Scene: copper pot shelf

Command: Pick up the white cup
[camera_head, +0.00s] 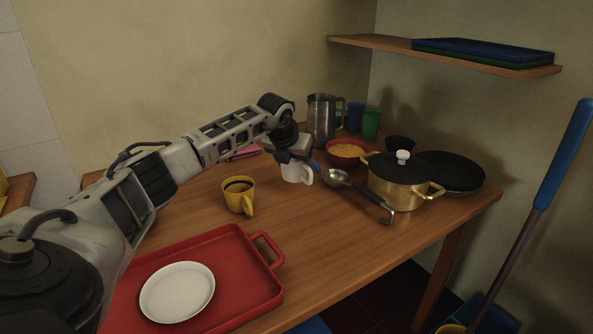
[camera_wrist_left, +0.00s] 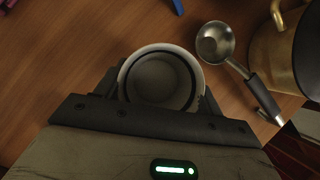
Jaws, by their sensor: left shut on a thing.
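The white cup (camera_head: 297,172) stands upright near the middle of the wooden table, its handle toward the right in the head view. My left gripper (camera_head: 288,157) comes down over it from above and is shut on it. In the left wrist view the round rim of the white cup (camera_wrist_left: 161,80) shows between the two dark fingers of the left gripper (camera_wrist_left: 160,95). The cup's base looks on or very near the table; I cannot tell if there is a gap. My right gripper is not in view.
A yellow cup (camera_head: 239,195) stands left of the white cup. A ladle (camera_head: 338,179), brass pot (camera_head: 397,182), red bowl (camera_head: 346,151) and metal pitcher (camera_head: 321,121) stand close on the right and behind. A red tray (camera_head: 240,253) with a white plate (camera_head: 177,291) lies in front.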

